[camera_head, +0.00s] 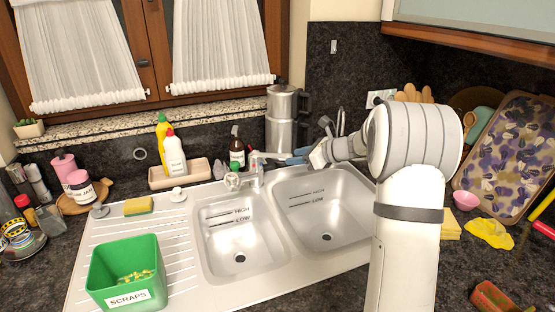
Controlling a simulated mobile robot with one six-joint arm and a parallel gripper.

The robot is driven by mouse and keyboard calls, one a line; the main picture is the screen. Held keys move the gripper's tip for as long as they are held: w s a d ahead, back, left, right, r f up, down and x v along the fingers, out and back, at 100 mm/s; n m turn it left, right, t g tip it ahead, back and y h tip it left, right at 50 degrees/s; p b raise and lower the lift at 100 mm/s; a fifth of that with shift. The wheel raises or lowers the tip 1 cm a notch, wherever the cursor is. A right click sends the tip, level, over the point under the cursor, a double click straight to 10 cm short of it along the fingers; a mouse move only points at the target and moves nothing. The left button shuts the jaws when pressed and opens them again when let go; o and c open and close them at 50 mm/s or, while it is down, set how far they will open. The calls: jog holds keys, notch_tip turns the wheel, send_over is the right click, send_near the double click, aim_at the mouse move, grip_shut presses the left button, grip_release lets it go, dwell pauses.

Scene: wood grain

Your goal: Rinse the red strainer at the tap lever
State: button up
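The tap (258,172) stands behind the double sink (265,190), between its two basins. Its lever (268,155) points to the right. My arm reaches in from the right, and my gripper (298,157) is beside the lever at the back of the right basin. The gripper is small here and partly hidden by my wrist, so whether it is open or shut does not show. I cannot make out a red strainer for certain. A small red item (492,298) lies on the counter at the bottom right, too unclear to name. Both basins look empty.
A green scraps bin (100,272) stands on the drainer, with a yellow sponge (138,206) behind it. Bottles stand in a tray (180,175) behind the sink. A metal coffee pot (281,112) stands behind the tap. A yellow cloth (489,233) lies on the right counter.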

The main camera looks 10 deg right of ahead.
aim_at(289, 156)
jog(key=shift+w+d+f+m+t, duration=0.2)
jog(key=shift+w+d+f+m, duration=0.15)
jog(key=shift+w, duration=0.2)
jog(key=shift+w+d+f+m+t, duration=0.2)
jog(key=shift+w+d+m, duration=0.25)
jog(key=shift+w, duration=0.1)
jog(key=shift+w+a+f, duration=0.1)
jog(key=shift+w+a, duration=0.05)
jog(key=shift+w, duration=0.15)
jog(key=p+x, duration=0.1)
jog(key=x, duration=0.6)
jog(key=shift+a, duration=0.1)
grip_shut()
jog(key=shift+p, duration=0.3)
